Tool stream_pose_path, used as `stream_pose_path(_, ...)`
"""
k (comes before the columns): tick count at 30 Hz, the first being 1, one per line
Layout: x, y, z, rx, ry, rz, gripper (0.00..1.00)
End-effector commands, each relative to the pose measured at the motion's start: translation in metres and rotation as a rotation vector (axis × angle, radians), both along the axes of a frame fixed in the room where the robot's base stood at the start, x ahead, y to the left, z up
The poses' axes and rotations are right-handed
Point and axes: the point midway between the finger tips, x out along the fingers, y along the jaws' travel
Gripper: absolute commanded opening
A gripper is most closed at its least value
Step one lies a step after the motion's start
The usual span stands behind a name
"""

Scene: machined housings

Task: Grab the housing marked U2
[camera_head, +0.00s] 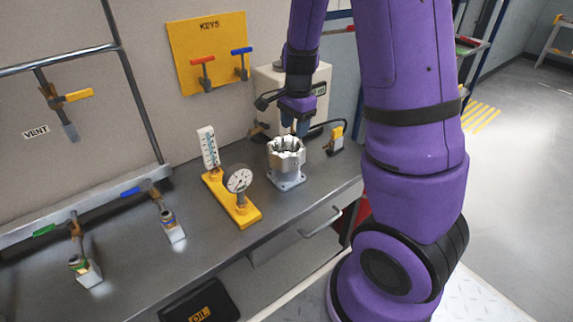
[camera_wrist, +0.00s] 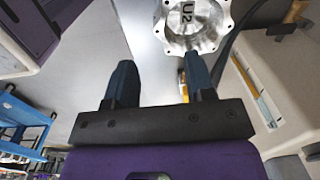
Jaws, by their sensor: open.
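A silver machined housing (camera_head: 286,158) stands upright on the grey bench, with a scalloped rim on top and a square flanged foot. In the wrist view, a silver housing (camera_wrist: 205,32) with a lobed, bolt-holed flange is at the top edge, partly cut off. It bears the black mark "U2". No mark is readable in the head view. My gripper (camera_wrist: 158,75) is open and empty. The housing is beyond its fingertips, nearer the right finger. In the head view my gripper (camera_head: 300,128) is just above and behind the housing's rim, partly hidden.
A yellow gauge stand (camera_head: 238,208) is left of the housing on the bench (camera_head: 130,240). A yellow-handled switch (camera_head: 335,138) is to its right, and a beige box (camera_head: 262,85) stands behind. Valves (camera_head: 167,215) with blue and green handles are at left.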

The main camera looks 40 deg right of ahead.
Motion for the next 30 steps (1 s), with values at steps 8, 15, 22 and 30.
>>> stream_pose_path(8, 0.005, -0.015, -0.031, -0.029, 0.037, -0.109, 0.50)
stream_pose_path(15, 0.004, -0.015, -0.066, -0.029, 0.039, -0.111, 0.50)
stream_pose_path(22, 0.005, -0.014, -0.082, -0.030, 0.035, -0.109, 0.50)
stream_pose_path(30, 0.004, -0.011, -0.116, -0.028, 0.039, -0.110, 0.50)
